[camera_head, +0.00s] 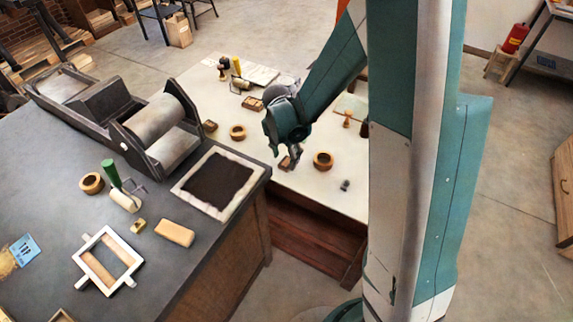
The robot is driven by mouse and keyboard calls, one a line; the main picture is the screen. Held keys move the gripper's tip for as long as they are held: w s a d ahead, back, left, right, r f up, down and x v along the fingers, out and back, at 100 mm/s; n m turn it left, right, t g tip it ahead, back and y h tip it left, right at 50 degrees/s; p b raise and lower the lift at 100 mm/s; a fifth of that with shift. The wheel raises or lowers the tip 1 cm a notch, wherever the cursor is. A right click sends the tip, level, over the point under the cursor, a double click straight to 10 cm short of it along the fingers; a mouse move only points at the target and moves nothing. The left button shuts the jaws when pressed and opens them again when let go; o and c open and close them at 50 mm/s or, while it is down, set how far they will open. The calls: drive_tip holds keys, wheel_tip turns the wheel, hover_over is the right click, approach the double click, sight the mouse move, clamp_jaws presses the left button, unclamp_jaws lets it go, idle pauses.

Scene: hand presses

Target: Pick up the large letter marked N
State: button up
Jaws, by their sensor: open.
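My gripper (293,157) is at the end of the teal arm, pointing down over the white table. It is open, with its fingers just above or beside a small brown block (285,164); I cannot tell whether they touch it. Other small wooden blocks lie on the white table, one (253,104) behind the gripper and one (210,126) to its left. No letter N can be read on any of them at this size, so I cannot tell which is the letter marked N.
A wooden ring (323,160) lies right of the gripper and another ring (237,132) left of it. A small dark piece (345,185) lies near the front edge. The dark counter (60,180) at left holds a roller press (155,125) and a framed black pad (220,180).

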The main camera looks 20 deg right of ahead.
sight(286, 164)
drive_tip(key=shift+w+d+f, duration=0.1)
drive_tip(key=shift+f, duration=0.55)
drive_tip(key=shift+w+d+f, duration=0.1)
drive_tip(key=shift+f, duration=0.55)
drive_tip(key=c, duration=1)
